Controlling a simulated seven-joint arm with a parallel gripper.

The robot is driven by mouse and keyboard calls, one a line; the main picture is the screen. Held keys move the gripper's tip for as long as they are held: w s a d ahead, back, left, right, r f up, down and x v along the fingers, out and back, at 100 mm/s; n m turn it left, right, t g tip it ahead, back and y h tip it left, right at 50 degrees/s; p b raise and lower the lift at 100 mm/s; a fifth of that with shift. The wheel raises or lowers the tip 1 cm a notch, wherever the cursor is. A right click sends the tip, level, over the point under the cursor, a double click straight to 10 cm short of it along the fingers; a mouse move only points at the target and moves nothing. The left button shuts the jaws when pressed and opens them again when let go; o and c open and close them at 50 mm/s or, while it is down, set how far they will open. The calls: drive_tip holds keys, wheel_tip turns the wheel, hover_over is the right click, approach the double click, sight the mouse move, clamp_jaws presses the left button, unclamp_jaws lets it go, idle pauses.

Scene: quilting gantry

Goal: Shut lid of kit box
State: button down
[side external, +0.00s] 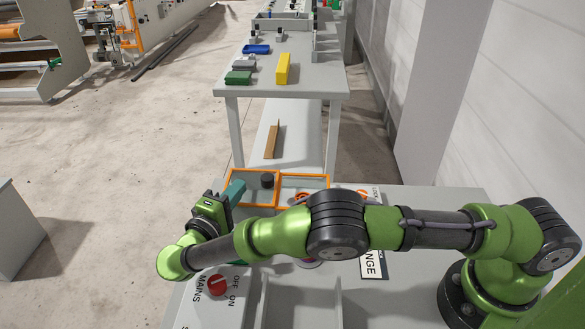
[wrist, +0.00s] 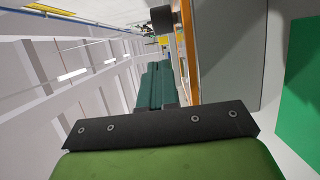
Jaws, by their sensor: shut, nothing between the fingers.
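The kit box (side external: 277,191) appears as two orange-edged sections side by side on the near table, partly hidden behind my arm. A dark round knob or cylinder (side external: 267,181) shows within the left section. I cannot tell which section is the lid or how far it is open. My gripper (side external: 237,188) has teal fingers, shut and empty, at the left section's left side; contact is unclear. In the wrist view the fingers (wrist: 158,82) point along an orange edge (wrist: 189,45), with a dark cylinder (wrist: 162,19) beyond them.
The near table carries a red MAINS switch (side external: 217,285) and other labelled panels below my arm. A farther table (side external: 300,78) holds a yellow block (side external: 283,68), a green block (side external: 238,77) and a blue tray (side external: 256,49). Open floor lies left.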

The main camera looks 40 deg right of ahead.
sight(252, 198)
drive_tip(key=shift+s+d, duration=0.35)
drive_tip(key=shift+d, duration=0.45)
drive_tip(key=shift+s+d, duration=0.3)
drive_tip(key=shift+d, duration=0.45)
drive_tip(key=shift+s+d, duration=3.1)
drive_tip(key=shift+d, duration=0.05)
